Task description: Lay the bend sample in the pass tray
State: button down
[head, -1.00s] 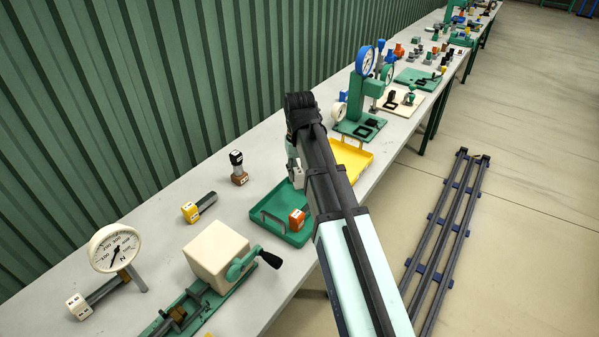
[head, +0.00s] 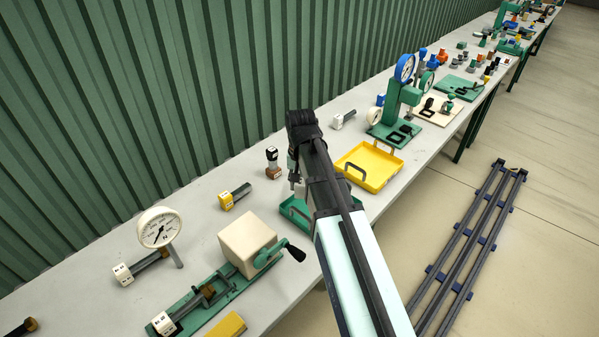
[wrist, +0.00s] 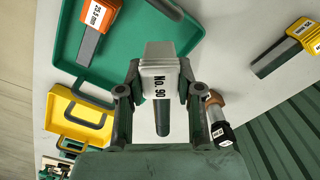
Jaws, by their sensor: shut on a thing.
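My gripper (wrist: 160,84) is shut on a sample with a pale grey head marked "No. 90" (wrist: 165,58) and a dark rod (wrist: 163,118). In the wrist view it appears in front of the edge of a green tray (wrist: 128,72); its height above the tray is unclear. The green tray (head: 290,213) is mostly hidden behind my arm in the head view. An orange-headed piece marked "25.5 mm" (wrist: 98,18) lies in it. A yellow tray (head: 372,168) stands beyond it. No label on either tray shows which is the pass tray.
A cream block with a crank (head: 248,243) and a dial gauge (head: 160,230) are nearer. A green dial stand (head: 396,110) is beyond the yellow tray.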

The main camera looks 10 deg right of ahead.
aim_at(300, 198)
jog(key=m, duration=0.2)
jog(key=f+m, duration=0.1)
jog(key=m, duration=0.1)
jog(key=shift+s+m, duration=0.1)
jog(key=shift+m, duration=0.2)
jog(key=shift+w+m, duration=0.2)
jog(key=shift+m, duration=1.2)
jog(key=shift+r+p, duration=0.1)
jog(key=shift+p, duration=0.25)
jog(key=shift+f+b, duration=1.35)
jog(key=shift+f, duration=1.85)
jog(key=shift+f, duration=0.6)
jog(key=c, duration=0.7)
grip_release()
